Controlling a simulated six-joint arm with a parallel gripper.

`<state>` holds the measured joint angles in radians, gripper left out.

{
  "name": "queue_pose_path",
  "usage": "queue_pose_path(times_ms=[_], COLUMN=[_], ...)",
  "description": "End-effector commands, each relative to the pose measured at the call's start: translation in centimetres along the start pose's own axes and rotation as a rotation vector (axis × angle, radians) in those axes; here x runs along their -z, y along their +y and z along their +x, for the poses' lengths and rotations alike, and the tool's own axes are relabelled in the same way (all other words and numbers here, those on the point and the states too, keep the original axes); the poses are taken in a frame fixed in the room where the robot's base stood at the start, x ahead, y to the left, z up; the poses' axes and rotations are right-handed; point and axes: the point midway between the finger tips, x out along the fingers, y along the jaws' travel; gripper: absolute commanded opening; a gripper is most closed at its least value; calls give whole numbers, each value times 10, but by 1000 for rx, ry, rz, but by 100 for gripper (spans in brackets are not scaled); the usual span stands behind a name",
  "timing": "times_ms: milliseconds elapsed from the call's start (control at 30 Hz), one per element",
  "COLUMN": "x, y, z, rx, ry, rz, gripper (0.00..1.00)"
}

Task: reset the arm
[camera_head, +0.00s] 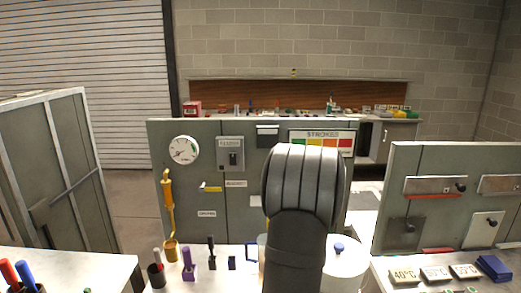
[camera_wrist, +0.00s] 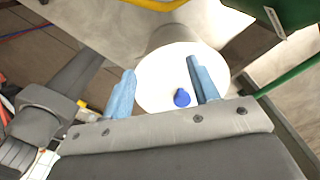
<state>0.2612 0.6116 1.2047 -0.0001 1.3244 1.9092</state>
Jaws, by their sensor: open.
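My gripper (camera_wrist: 161,67) shows in the wrist view with its two blue fingers wide apart and nothing held between them. Past the fingers is a white round-topped object (camera_wrist: 160,88) with a small blue knob (camera_wrist: 181,97). The knob lies between the fingers in the picture; I see no contact. In the head view my dark arm stands upright in the middle and hides my gripper. The white round object (camera_head: 346,264) and its blue knob (camera_head: 339,247) show just right of the arm.
A grey-green panel (camera_head: 215,225) with a round gauge (camera_head: 184,150) and a colour-striped "STROKES" sign (camera_head: 321,138) stands behind the arm. Pens and small holders (camera_head: 188,266) stand on the white counter at left. Temperature-marked blocks (camera_head: 404,275) and a blue block (camera_head: 494,267) lie at right.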

Motion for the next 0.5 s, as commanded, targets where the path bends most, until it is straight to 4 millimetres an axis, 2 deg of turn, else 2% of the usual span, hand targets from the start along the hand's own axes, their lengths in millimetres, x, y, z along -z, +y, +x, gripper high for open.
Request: queue_pose_path(times_ms=[33, 333, 500], x=[-11, -67, -82], y=[3, 23, 45], z=[2, 10, 29], rx=[0, -1, -4], ry=[0, 0, 2], rz=[-20, -123, -201], gripper=[55, 55, 55])
